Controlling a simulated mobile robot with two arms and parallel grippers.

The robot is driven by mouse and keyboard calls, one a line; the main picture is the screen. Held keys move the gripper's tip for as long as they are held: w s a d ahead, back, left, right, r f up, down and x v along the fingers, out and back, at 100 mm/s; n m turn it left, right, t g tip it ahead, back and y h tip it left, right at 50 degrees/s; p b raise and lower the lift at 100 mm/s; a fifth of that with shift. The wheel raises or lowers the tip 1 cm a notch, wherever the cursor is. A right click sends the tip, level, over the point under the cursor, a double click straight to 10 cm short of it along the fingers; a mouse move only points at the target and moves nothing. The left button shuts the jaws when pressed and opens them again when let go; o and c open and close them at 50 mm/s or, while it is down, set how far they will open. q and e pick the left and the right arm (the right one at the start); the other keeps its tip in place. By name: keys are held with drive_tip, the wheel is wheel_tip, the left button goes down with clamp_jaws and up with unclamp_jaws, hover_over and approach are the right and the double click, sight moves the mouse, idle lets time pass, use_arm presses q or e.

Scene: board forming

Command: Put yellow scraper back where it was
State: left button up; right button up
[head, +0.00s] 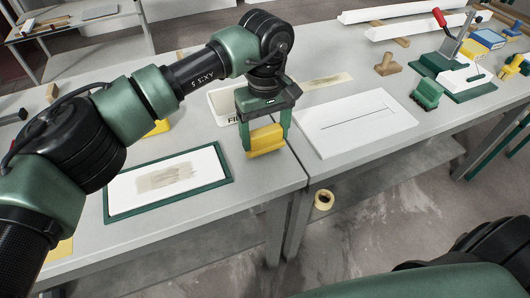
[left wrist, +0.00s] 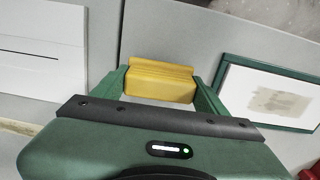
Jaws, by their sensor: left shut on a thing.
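The yellow scraper (head: 266,139) is a short block held between the fingers of my left gripper (head: 265,132), which is shut on it. In the left wrist view the scraper (left wrist: 160,82) sits between the two green fingers of the gripper (left wrist: 162,90). In the head view it appears near the front edge of the table, between the green-framed board and the white board; I cannot tell its height above the table. My right gripper is not in view; only part of my arm shows at the lower right.
A green-framed board with a grey-brown patch (head: 213,163) lies left of the gripper. A white board with a dark slit (head: 343,143) lies right. Behind the gripper is a white labelled tray (head: 222,103). A tape roll (head: 324,199) is below the table edge. A green block (head: 427,93) stands further right.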

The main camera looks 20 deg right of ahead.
use_arm(q)
drive_tip(key=shift+f+b, duration=0.3)
drive_tip(key=o, duration=1.6)
drive_tip(key=shift+c, duration=0.2)
wheel_tip(320, 180, up, 8)
drive_tip(key=shift+f+b, duration=0.1)
drive_tip(key=shift+b, duration=0.3)
